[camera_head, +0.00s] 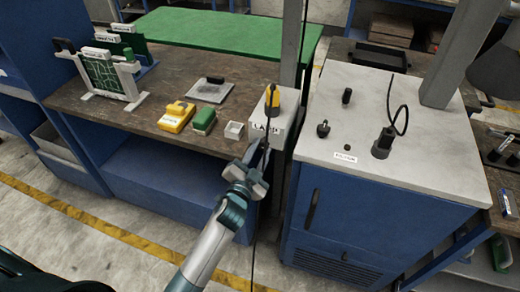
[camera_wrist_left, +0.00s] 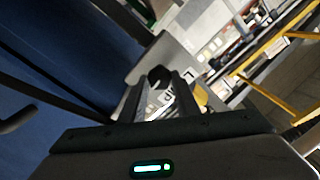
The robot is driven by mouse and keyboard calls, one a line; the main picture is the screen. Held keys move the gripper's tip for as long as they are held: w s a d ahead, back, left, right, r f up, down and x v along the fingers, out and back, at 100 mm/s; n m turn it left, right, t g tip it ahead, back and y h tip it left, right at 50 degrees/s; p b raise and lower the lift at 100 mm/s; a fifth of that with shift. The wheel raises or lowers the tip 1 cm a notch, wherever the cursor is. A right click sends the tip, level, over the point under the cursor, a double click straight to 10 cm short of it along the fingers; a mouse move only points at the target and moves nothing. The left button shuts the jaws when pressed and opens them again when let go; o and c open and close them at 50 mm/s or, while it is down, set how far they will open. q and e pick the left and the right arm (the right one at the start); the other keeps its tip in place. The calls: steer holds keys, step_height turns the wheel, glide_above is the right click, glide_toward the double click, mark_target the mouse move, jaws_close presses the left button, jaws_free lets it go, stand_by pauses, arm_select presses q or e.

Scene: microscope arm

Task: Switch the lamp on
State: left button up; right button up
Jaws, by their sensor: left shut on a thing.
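A pale box labelled as the lamp's (camera_head: 283,131) stands at the right front corner of the brown bench. A yellow and black piece (camera_head: 272,98) stands up from its top. My left gripper (camera_head: 260,152) reaches up to the box's front, just below the label. In the left wrist view its two fingers (camera_wrist_left: 160,98) are close together around a small dark knob (camera_wrist_left: 160,76). The gripper is shut on this knob. The fingers hide part of the knob and of the box front. My right gripper is not in view.
A yellow box (camera_head: 176,117), a green box (camera_head: 204,121) and a small white tray (camera_head: 234,130) sit left of the lamp box. A blue cabinet with a pale top (camera_head: 400,165) stands to the right, with a post beside the lamp box.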

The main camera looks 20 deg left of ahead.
arm_select(q)
steer(key=shift+m, duration=0.5)
steer(key=o, duration=1)
steer(key=shift+o, duration=0.2)
steer(key=shift+s, duration=0.1)
steer(key=shift+s+f, duration=0.1)
steer(key=shift+s, duration=0.3)
steer(key=s+b, duration=0.4)
steer(key=s, duration=1.2)
steer(key=shift+s+a+b, duration=0.25)
steer(key=shift+a+b, duration=0.05)
